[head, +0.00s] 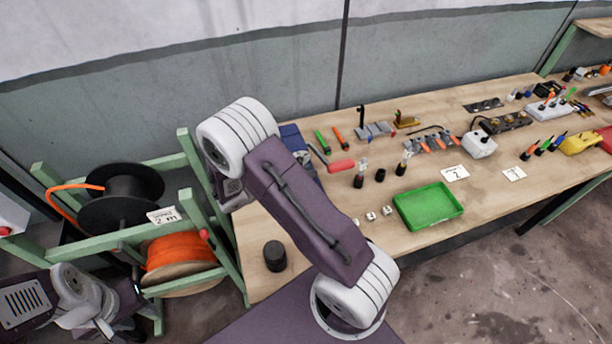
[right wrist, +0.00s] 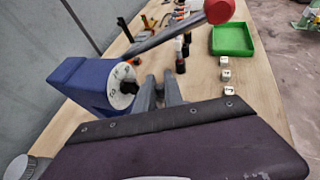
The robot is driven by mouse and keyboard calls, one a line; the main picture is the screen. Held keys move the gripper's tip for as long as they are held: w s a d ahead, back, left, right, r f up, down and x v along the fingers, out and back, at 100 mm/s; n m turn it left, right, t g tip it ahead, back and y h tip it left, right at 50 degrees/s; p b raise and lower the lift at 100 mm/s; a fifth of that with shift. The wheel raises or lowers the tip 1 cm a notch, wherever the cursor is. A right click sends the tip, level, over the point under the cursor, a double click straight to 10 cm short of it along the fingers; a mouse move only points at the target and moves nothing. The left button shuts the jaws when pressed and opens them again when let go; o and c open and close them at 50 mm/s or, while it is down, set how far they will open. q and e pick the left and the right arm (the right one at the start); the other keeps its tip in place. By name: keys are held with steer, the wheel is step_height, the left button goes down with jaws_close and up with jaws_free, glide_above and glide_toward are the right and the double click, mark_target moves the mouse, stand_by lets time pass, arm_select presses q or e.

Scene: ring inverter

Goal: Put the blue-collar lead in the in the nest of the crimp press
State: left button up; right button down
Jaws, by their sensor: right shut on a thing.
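The crimp press is the blue body (right wrist: 85,82) with a round white face (right wrist: 121,88) in the right wrist view; in the head view it (head: 292,138) is partly behind my right arm. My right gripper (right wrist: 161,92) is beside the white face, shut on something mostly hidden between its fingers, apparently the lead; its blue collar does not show. A dark part (right wrist: 131,88) lies between the face and the fingers; I cannot tell whether it is press or lead. In the head view the right gripper is hidden behind my arm. My left gripper is low at the left, its fingers unclear.
The press lever with its red grip (right wrist: 219,11) reaches across above my right fingers. Black holders stand on the bench; the middle one (head: 380,175) looks empty. Small white blocks (head: 371,216) and a green tray (head: 428,206) lie to the right. A black cylinder (head: 275,256) stands near the front left.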

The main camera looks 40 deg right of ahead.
steer(key=shift+f, duration=0.55)
steer(key=shift+w+a+f, duration=0.1)
steer(key=shift+w, duration=0.05)
steer(key=shift+f, duration=0.15)
steer(key=c, duration=1.7)
jaws_free()
